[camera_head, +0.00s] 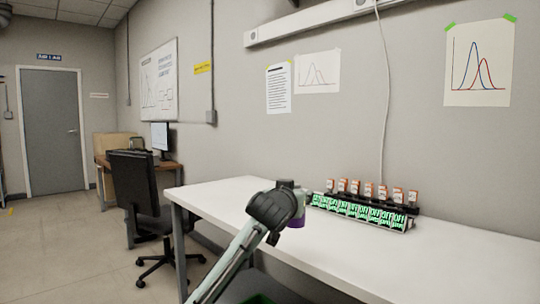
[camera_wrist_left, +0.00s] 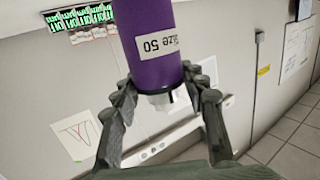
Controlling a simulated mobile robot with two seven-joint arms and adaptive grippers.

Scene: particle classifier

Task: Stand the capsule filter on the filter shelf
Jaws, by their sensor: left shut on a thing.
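The capsule filter (camera_wrist_left: 148,40) is a purple cylinder with a white "Size 50" label and a white nozzle at one end. In the left wrist view it sits between the fingers of my left gripper (camera_wrist_left: 165,92), which is shut on it. In the head view my left gripper (camera_head: 287,208) holds it above the white table, and only a purple part of the filter (camera_head: 298,221) shows. A long rack (camera_head: 365,212) with green lit displays stands on the table to the right. I cannot tell if it is the filter shelf. My right gripper is not in view.
The white table (camera_head: 460,262) is clear in front of the rack and to its left. Small orange-and-white items (camera_head: 368,189) stand in a row along the rack's top. A wall is close behind the table. An office chair (camera_head: 140,195) stands off to the left.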

